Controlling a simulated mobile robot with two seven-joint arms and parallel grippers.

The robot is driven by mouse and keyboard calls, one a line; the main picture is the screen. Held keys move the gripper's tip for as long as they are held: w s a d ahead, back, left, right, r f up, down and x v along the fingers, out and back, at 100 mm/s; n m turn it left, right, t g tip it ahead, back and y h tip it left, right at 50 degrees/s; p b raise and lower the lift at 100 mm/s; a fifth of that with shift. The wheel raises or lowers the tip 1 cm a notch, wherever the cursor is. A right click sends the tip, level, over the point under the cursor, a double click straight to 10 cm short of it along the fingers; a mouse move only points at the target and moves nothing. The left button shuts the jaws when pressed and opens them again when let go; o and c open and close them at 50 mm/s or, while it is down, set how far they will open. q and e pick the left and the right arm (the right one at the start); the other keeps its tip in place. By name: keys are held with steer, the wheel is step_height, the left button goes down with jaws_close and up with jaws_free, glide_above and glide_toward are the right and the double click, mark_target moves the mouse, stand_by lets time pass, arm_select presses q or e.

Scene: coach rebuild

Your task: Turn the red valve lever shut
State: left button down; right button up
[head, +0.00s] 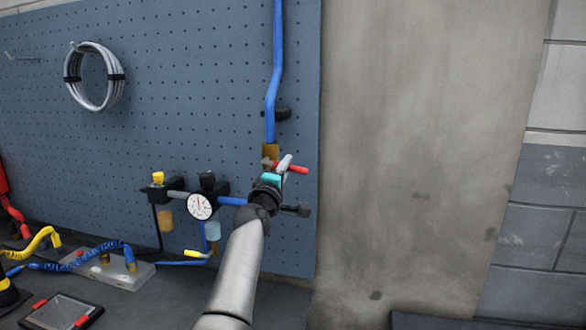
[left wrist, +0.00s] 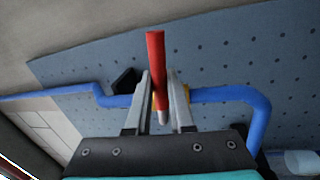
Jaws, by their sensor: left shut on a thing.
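The red valve lever (head: 294,168) sits on the brass valve (head: 270,152) at the lower end of the blue vertical pipe (head: 277,55). In the head view it points right, sloping slightly down. My left gripper (head: 284,163) is at the lever, and its arm hides part of the valve. In the left wrist view the red lever (left wrist: 156,62) stands between the two fingers of my left gripper (left wrist: 158,95), which is shut on it. The lever's red end sticks out past the fingertips. My right gripper is in neither view.
A pressure gauge (head: 199,206) and regulator fittings are left of my arm on the blue pegboard (head: 180,110). A coiled grey hose (head: 94,76) hangs upper left. Yellow and blue hoses and a tablet (head: 62,312) lie on the bench. Bare wall (head: 420,120) is to the right.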

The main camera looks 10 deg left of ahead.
arm_select(q)
steer(key=shift+r+n+p, duration=0.55)
steer(key=shift+r+n, duration=0.05)
steer(key=shift+n, duration=0.5)
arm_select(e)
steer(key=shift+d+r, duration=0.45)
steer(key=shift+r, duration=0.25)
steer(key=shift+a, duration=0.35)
arm_select(q)
steer(key=c, duration=0.8)
jaws_free()
steer(key=shift+f, duration=0.1)
